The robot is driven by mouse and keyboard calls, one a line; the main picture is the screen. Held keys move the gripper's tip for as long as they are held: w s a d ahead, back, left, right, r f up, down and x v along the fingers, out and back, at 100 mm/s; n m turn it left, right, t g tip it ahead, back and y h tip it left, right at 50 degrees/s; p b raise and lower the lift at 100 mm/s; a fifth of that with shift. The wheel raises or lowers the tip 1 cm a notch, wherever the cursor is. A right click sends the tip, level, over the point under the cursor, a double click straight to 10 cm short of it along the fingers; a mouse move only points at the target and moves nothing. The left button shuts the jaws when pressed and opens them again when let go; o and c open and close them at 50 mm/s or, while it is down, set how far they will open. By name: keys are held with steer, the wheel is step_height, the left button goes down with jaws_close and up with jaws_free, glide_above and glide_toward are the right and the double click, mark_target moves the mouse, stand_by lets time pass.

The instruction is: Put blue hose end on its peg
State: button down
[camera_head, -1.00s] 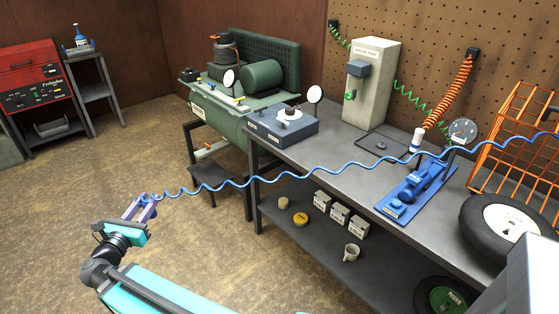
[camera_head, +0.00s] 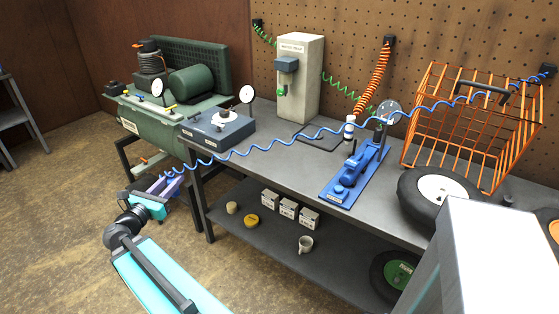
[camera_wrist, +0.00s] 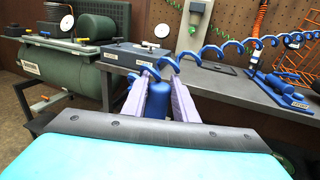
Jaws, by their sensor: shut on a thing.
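My gripper (camera_head: 164,186) is shut on the blue hose end (camera_wrist: 158,102), left of the workbench's front corner in the head view. In the wrist view, the blue cylindrical end sits between the two lavender fingers (camera_wrist: 161,86). The coiled blue hose (camera_head: 262,147) leaves the gripper and stretches across above the bench to a dark mount (camera_head: 547,70) on the pegboard at upper right. I cannot make out which fitting is the blue hose's peg.
The workbench (camera_head: 270,170) carries a gauge box (camera_head: 217,130), a grey water-trap post (camera_head: 300,80), a blue foot pump (camera_head: 357,172), an orange cage (camera_head: 470,120) and a tire (camera_head: 437,200). A green compressor (camera_head: 165,120) stands behind left. Floor at left is clear.

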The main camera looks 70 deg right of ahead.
steer(key=s+d+m+g+y, duration=0.1)
steer(key=s+d+g, duration=0.3)
steer(key=s+d, duration=0.7)
steer(key=s+d+m+g+b, duration=0.1)
steer(key=s+d+m+g, duration=0.3)
steer(key=s+d, duration=0.7)
steer(key=s+r, duration=0.1)
steer(key=s, duration=0.6)
steer(key=shift+s+d+m+y+b, duration=0.2)
steer(key=shift+m+y+b, duration=0.1)
steer(key=shift+y, duration=0.1)
steer(key=shift+w+d, duration=0.1)
steer(key=shift+w+d+f+p, duration=0.35)
steer(key=shift+w+d, duration=0.5)
steer(key=shift+d, duration=1.45)
steer(key=shift+w+d+f+p, duration=0.15)
steer(key=shift+w+d+p, duration=0.55)
steer(key=shift+d, duration=1.65)
steer(key=shift+w+d+f+p, duration=0.25)
steer(key=shift+w+d, duration=0.8)
steer(key=shift+d, duration=1.25)
steer(key=shift+d, duration=0.1)
steer(key=shift+w+d, duration=0.15)
steer(key=shift+d, duration=0.1)
steer(key=shift+d+f, duration=0.1)
steer(key=shift+f, duration=0.2)
steer(key=shift+f+p, duration=0.45)
steer(key=shift+f, duration=1.05)
